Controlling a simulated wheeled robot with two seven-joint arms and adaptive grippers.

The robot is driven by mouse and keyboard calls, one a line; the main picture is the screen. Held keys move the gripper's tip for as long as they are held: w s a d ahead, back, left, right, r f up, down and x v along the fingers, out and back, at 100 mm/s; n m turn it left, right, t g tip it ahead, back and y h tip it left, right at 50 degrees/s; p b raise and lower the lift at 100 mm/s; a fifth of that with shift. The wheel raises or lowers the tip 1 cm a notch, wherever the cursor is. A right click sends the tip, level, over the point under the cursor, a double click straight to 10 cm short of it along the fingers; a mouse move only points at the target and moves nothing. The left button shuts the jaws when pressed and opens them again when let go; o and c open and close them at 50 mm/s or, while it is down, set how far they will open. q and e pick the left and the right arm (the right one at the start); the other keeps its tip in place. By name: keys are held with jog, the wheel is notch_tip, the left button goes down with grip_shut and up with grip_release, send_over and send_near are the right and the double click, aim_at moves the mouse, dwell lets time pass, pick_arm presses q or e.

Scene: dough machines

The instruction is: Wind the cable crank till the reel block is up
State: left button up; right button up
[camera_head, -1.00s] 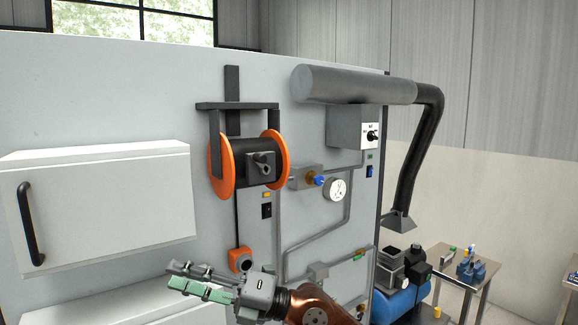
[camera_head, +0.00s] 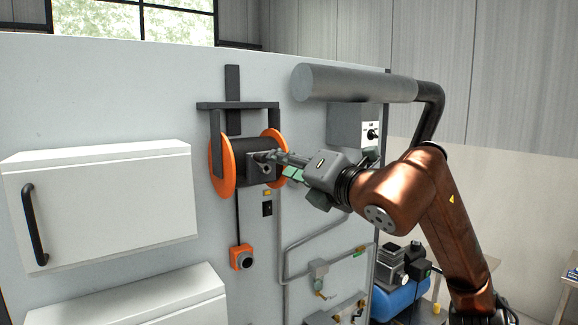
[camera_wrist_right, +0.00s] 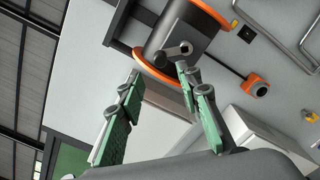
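The cable reel (camera_head: 222,165) has orange flanges and a dark drum, and hangs from a dark bracket on the grey wall panel. Its small crank (camera_head: 262,157) sits on the square hub at the drum's front, partly hidden by my gripper. The crank also shows in the wrist view (camera_wrist_right: 176,51). The orange reel block (camera_head: 242,257) hangs low on a thin cable below the drum. My right gripper (camera_head: 279,163) is at the crank; its green-padded fingers are apart in the wrist view (camera_wrist_right: 160,95), nothing visibly clamped. Whether a finger touches the crank cannot be told. My left gripper is out of view.
A white cabinet (camera_head: 110,200) with a black handle juts out at the left. A grey duct (camera_head: 350,86) runs above my right arm. Pipes (camera_head: 300,245) and a grey switch box (camera_head: 345,127) are on the panel. A blue tank (camera_head: 395,300) stands lower right.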

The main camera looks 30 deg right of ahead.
aim_at(264, 159)
jog(key=w, duration=0.1)
jog(key=w+p, duration=0.1)
jog(key=w, duration=0.1)
jog(key=shift+w+a, duration=0.2)
jog(key=shift+w, duration=0.05)
jog(key=w+p, duration=0.2)
jog(key=w, duration=0.1)
jog(key=shift+w+a, duration=0.1)
jog(key=shift+w, duration=0.2)
jog(key=shift+w+a+f, duration=0.1)
jog(key=shift+c, duration=0.7)
